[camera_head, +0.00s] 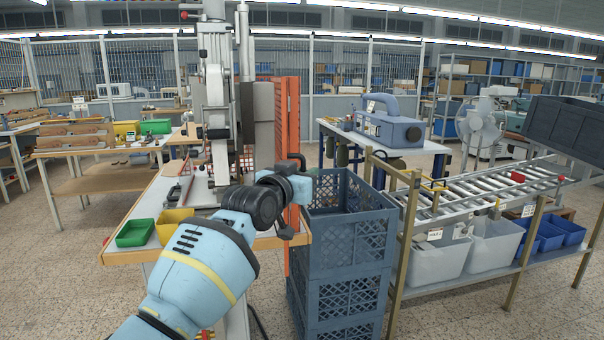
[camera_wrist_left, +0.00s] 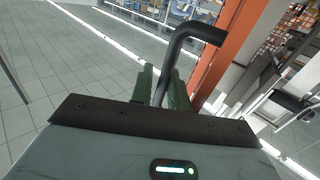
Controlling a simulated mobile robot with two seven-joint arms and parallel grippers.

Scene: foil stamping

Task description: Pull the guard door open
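The guard door (camera_head: 287,115) is a tall orange-framed panel at the right side of the stamping press, seen nearly edge-on in the head view. Its orange edge (camera_wrist_left: 218,55) also crosses the left wrist view. A dark, bent bar handle (camera_wrist_left: 196,33) stands off this edge. My left gripper (camera_head: 300,190) is at the door in the head view, its fingertips largely hidden. In the left wrist view, its two green fingers (camera_wrist_left: 162,85) lie close on either side of the handle's bar and appear shut on it. My right gripper is out of view.
Stacked blue-grey crates (camera_head: 345,235) stand close to the right of the door. The press table (camera_head: 150,200) carries a green bin (camera_head: 135,233) and a yellow bin (camera_head: 173,224). A roller conveyor (camera_head: 470,192) is farther right. Open floor (camera_head: 60,270) lies to the left.

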